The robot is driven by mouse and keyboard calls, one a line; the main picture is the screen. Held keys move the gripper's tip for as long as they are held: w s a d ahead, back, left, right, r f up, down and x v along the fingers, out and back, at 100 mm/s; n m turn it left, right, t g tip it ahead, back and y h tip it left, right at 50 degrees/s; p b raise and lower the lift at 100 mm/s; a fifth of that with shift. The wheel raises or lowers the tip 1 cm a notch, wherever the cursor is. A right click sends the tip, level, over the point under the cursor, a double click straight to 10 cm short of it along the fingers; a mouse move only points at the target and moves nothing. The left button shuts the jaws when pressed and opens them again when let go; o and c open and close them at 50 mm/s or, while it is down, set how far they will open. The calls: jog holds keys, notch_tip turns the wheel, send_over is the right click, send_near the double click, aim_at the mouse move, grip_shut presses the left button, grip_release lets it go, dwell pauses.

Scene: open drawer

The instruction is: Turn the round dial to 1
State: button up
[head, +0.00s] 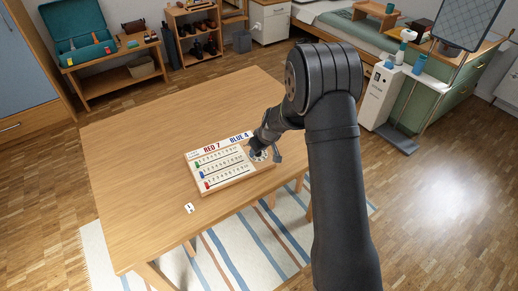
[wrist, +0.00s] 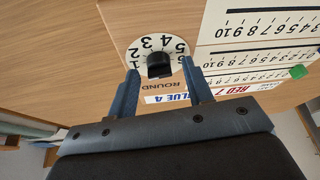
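The round dial shows in the wrist view as a white face (wrist: 138,45) with black numbers around a black knob (wrist: 159,66). The word ROUND is printed beside it. The knob's pointer is too small to read surely; it seems to face the 3 and 4. My gripper (wrist: 159,68) is open, with one finger on each side of the knob; I cannot tell whether either touches it. In the head view my gripper (head: 264,148) is over the dial face (head: 260,156) at the right end of the scoreboard and partly hides it.
The scoreboard (head: 196,183) lies on the wooden table (head: 135,140), with number rows, coloured sliders and RED 7 and BLUE 4 labels. A green slider (wrist: 298,71) shows in the wrist view. A small white card (head: 189,208) lies nearer the table's front edge. The table's left side is clear.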

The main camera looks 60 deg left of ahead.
jog(key=v, duration=1.7)
jog(key=shift+r, duration=0.15)
jog(key=shift+d, duration=0.1)
jog(key=x, duration=1.7)
jog(key=shift+a+f, duration=0.2)
jog(key=shift+f, duration=0.1)
jog(key=shift+r+m, duration=0.2)
jog(key=shift+m, duration=0.3)
jog(key=shift+s+m+t, duration=0.1)
jog(key=shift+m+t, duration=0.6)
jog(key=shift+m, duration=0.6)
dwell(0.9)
jog(key=shift+m, duration=0.5)
